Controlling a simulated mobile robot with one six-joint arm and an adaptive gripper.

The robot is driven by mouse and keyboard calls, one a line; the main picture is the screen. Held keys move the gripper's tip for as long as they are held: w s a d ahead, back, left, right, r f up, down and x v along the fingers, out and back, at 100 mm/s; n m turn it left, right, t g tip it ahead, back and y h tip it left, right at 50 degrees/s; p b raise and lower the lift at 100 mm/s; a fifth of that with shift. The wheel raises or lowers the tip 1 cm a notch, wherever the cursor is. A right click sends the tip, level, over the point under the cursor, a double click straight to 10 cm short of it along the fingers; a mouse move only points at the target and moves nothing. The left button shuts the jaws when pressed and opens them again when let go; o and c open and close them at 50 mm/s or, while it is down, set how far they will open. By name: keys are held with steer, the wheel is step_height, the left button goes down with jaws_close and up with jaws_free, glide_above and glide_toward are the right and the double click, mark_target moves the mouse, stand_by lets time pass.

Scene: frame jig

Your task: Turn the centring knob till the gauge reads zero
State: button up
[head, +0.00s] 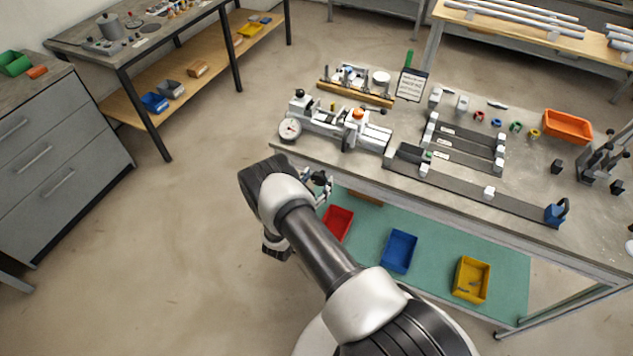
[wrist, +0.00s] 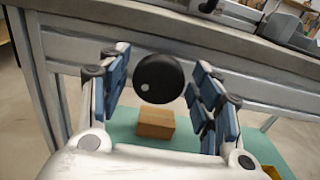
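The dial gauge (head: 290,129) with its white face stands at the left front corner of the bench fixture (head: 335,122); its reading is too small to make out. A round black knob with a pale dot (wrist: 159,78) shows in the wrist view, and I take it for the centring knob. It sits between my gripper's (wrist: 165,95) blue-padded fingers, with a visible gap on each side. My gripper is open. In the head view my gripper (head: 319,183) is just off the bench's front edge, partly hidden by my arm. The knob cannot be made out there.
The bench (head: 450,197) carries rails, clamps and an orange bin (head: 567,126). On its green lower shelf are red (head: 338,222), blue (head: 399,251) and yellow (head: 471,279) bins. A brown block (wrist: 156,123) lies below the knob. The floor left of the bench is clear.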

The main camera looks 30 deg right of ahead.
steer(key=c, duration=0.8)
steer(key=shift+f+n, duration=0.1)
steer(key=shift+n, duration=0.2)
steer(key=n+b, duration=0.3)
steer(key=shift+a+f+n, duration=0.1)
steer(key=shift+n, duration=0.2)
steer(key=n+b, duration=0.1)
steer(key=n, duration=0.2)
steer(key=shift+w+n+b, duration=0.15)
steer(key=shift+n+b, duration=0.15)
steer(key=shift+b, duration=0.05)
steer(key=n+b, duration=0.1)
steer(key=n, duration=0.3)
steer(key=shift+a+n+b, duration=0.1)
steer(key=shift+n+b, duration=0.2)
steer(key=shift+f+n+b, duration=0.1)
steer(key=shift+n+b, duration=0.3)
steer(key=shift+n, duration=1.2)
steer(key=o, duration=1)
